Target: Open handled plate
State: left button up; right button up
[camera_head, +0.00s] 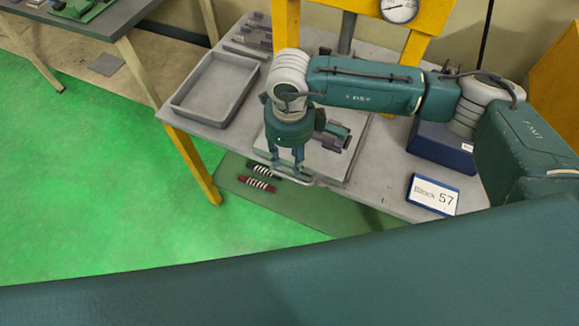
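The handled plate (349,164) is a flat grey plate on the grey workbench, with a green and dark part (337,135) on it. Its pale bar handle (305,182) sticks out at the bench's front edge. My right gripper (287,168) points down at the handle. Its two fingers are apart with a visible gap, and the fingertips are at the handle bar; whether they touch it I cannot tell. The gripper and wrist hide part of the plate. My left gripper is not in view.
An empty grey tray (182,112) stands left on the bench. A dark blue box (440,151) and a "Block 57" sign (433,194) are at the right. Black (264,171) and red (257,183) wound parts lie on a lower green surface. A yellow frame with a gauge (398,8) stands behind.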

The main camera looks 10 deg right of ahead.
notch_tip(320, 180, up, 3)
jog(key=shift+r, duration=0.2)
dwell(0.5)
